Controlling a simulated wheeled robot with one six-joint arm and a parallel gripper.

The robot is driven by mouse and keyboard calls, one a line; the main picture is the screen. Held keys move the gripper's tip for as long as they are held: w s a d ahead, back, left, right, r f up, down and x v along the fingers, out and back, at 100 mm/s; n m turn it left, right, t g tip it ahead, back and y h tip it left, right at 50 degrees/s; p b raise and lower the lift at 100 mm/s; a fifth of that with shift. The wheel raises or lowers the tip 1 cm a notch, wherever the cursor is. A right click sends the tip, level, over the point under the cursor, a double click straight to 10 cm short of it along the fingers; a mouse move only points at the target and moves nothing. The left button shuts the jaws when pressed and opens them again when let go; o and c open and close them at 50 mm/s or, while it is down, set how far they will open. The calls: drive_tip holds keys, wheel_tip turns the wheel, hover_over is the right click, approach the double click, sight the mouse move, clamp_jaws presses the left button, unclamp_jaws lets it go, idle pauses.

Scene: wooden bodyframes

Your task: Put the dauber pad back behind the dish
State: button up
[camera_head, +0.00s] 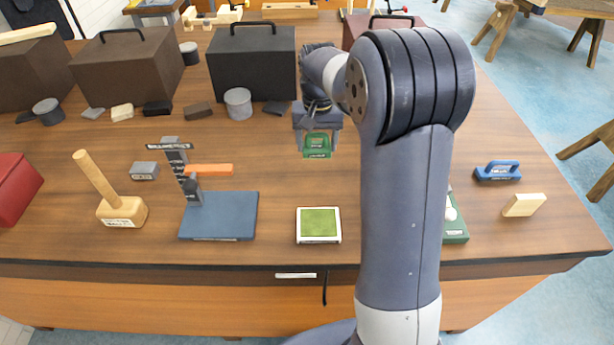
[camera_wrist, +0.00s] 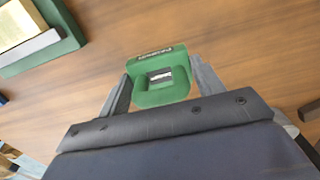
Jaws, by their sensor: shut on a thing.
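The dauber pad, a green block with a raised handle and a small label (camera_head: 317,146), is in my gripper (camera_head: 318,138). It also shows in the wrist view (camera_wrist: 160,88), between the two grey fingers, which are shut on it. The dish looks to be the white-rimmed square tray with a green surface (camera_head: 319,240), near the table's front edge. My gripper and the pad are farther back than the dish, roughly in line with it. I cannot tell whether the pad touches the wood.
A blue stand with an orange arm (camera_head: 220,215) and a mallet (camera_head: 122,211) are left of the dish. A green base (camera_head: 456,232) is partly hidden by my arm. A blue handled block (camera_head: 497,171) lies right. Dark boxes (camera_head: 252,70) stand behind. Bare wood surrounds the pad.

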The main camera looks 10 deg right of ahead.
wheel_tip(320, 180, down, 9)
drive_tip(key=shift+f+p, duration=0.15)
drive_tip(key=shift+p, duration=0.45)
drive_tip(key=shift+f, duration=0.15)
drive_tip(key=o, duration=0.9)
wheel_tip(320, 180, up, 12)
drive_tip(key=shift+r+b, duration=0.2)
drive_tip(key=shift+b, duration=0.35)
